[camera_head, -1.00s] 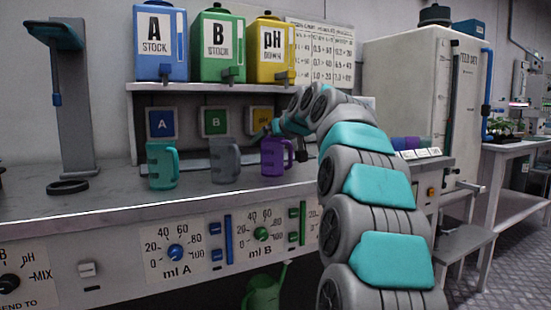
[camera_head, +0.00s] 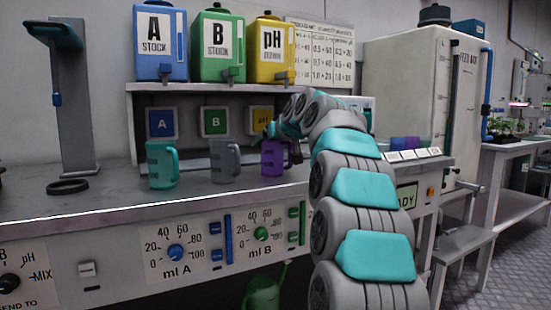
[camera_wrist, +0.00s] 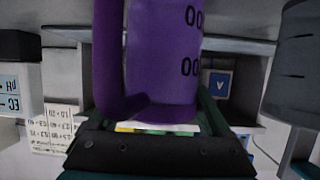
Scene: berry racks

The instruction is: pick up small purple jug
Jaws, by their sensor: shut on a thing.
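The small purple jug (camera_head: 272,158) stands on the bench at the right end of a row of three jugs. Its handle side faces right in the head view. It fills the middle of the wrist view (camera_wrist: 168,55), with its handle on the left and dark markings on its body. My gripper (camera_wrist: 158,118) is shut on the purple jug, with dark fingers showing on both sides of it. In the head view the gripper is mostly hidden behind the jug and my arm. I cannot tell whether the jug is clear of the bench.
A grey jug (camera_head: 224,162) stands close to the left of the purple one, and a teal jug (camera_head: 161,165) beyond it. A shelf (camera_head: 200,87) with blue, green and yellow stock tanks hangs above. A black ring (camera_head: 67,187) lies on the bench at left.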

